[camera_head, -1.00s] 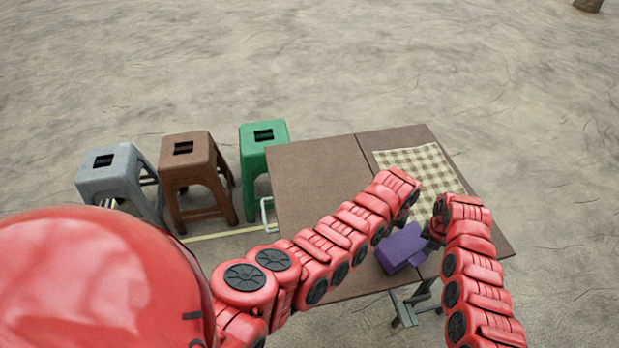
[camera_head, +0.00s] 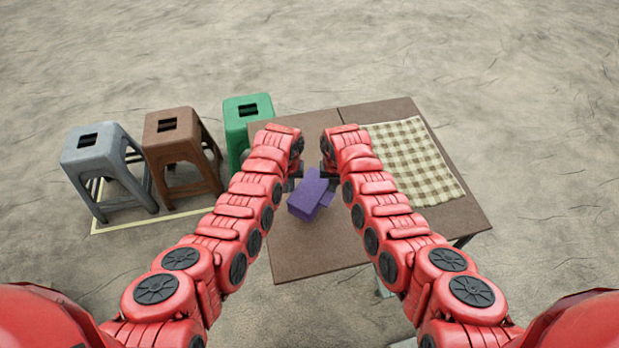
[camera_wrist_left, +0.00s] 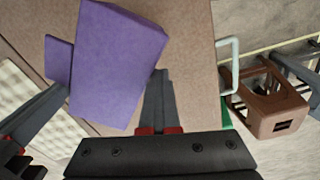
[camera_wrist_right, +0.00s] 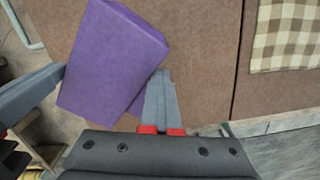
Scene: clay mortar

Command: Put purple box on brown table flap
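The purple box (camera_head: 308,194), with a smaller purple piece on its side, is between my two grippers over the bare left panel of the brown table (camera_head: 300,258). My left gripper (camera_head: 293,184) is on its left and my right gripper (camera_head: 331,182) on its right. In the left wrist view the box (camera_wrist_left: 115,62) is beside my left fingers (camera_wrist_left: 160,98). In the right wrist view the box (camera_wrist_right: 112,60) is beside my right fingers (camera_wrist_right: 160,98). Each gripper's fingers look closed together, with the box pressed between the two grippers. Its exact height is unclear.
A checkered cloth (camera_head: 412,160) covers much of the right panel, beyond a seam. Grey (camera_head: 105,160), brown (camera_head: 175,150) and green (camera_head: 245,115) stools stand left of the table. A pale metal loop (camera_wrist_left: 229,65) sits at the table's left edge.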

